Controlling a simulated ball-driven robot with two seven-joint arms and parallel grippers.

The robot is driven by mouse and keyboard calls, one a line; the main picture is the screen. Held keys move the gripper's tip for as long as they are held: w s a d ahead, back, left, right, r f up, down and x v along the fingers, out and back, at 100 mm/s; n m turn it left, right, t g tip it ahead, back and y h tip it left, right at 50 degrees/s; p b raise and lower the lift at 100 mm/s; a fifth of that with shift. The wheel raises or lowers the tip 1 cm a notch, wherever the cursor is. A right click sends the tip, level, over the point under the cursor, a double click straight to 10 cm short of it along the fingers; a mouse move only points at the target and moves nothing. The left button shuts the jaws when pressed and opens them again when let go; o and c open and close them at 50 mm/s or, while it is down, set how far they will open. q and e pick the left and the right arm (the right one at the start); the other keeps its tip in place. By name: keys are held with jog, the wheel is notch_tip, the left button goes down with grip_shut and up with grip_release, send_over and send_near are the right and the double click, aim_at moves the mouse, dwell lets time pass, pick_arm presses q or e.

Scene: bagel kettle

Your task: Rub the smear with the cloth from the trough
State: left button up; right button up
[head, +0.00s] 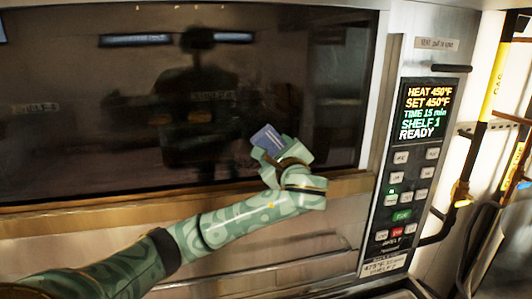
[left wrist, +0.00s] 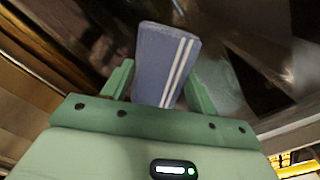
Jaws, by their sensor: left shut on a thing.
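My left gripper (head: 270,153) is shut on a folded blue cloth, in front of the lower right part of the dark oven glass (head: 90,110). The cloth (head: 267,138) sticks up from between the fingers. In the left wrist view the cloth (left wrist: 165,62) is blue-grey with white stripes, between the two green fingers (left wrist: 160,85). Whether it touches the glass I cannot tell. I cannot make out the smear clearly; a hazy paler patch shows behind the cloth in the left wrist view. The trough is not recognisable in either view. My right gripper is out of view.
A control panel (head: 407,160) with a lit display and buttons stands right of the glass. A brown ledge (head: 110,205) runs under the glass, with a bar handle (head: 290,255) below. Yellow and black pipes (head: 490,85) and hoses line the far right.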

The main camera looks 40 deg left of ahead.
pick_arm(q)
jog(key=shift+w+d, duration=1.5)
jog(key=shift+w, duration=0.35)
jog(key=shift+s+a, duration=1.2)
jog(key=shift+s, duration=0.3)
jog(key=shift+s+a, duration=1.2)
jog(key=shift+s, duration=0.25)
jog(key=shift+s+a, duration=1.2)
jog(key=shift+s, duration=0.3)
jog(key=shift+d, duration=0.15)
jog(key=shift+d, duration=0.15)
jog(key=shift+v, duration=2.8)
jog(key=shift+s, duration=0.1)
jog(key=v, duration=0.3)
